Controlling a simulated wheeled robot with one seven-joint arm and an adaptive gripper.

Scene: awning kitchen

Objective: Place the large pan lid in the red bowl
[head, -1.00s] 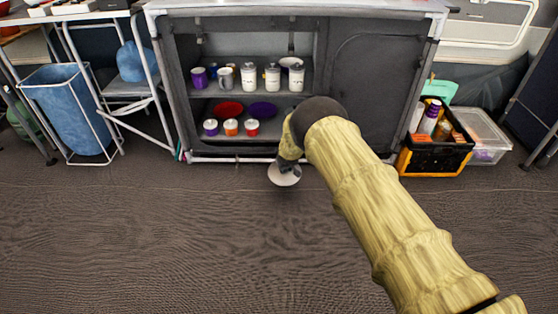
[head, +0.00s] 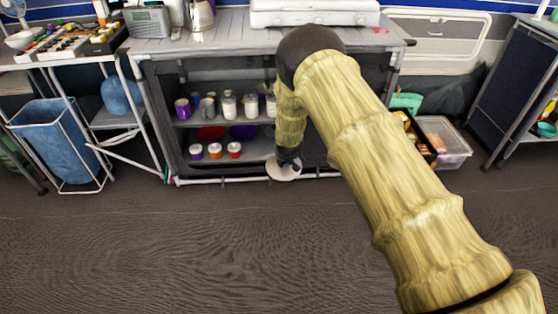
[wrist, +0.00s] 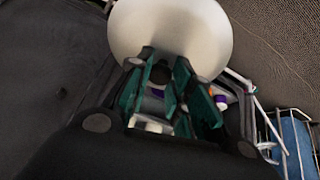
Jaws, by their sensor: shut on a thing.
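The large pan lid (head: 283,172) is a pale round disc in front of the lower part of the cabinet, low over the floor. In the wrist view the lid (wrist: 170,28) fills the top middle, just beyond the fingers. My gripper (head: 288,158) is shut on the lid; its green-padded fingers show in the wrist view (wrist: 163,78). The grip point itself is partly hidden. The red bowl (head: 210,133) sits on the cabinet's lower shelf, left of and above my gripper in the head view, partly hidden behind small cups.
A purple bowl (head: 243,131) is beside the red one. Several small cups (head: 214,151) stand in front; mugs and white canisters (head: 228,104) are on the shelf above. The cabinet frame (head: 155,120) borders the opening. Open floor (head: 190,245) lies in front.

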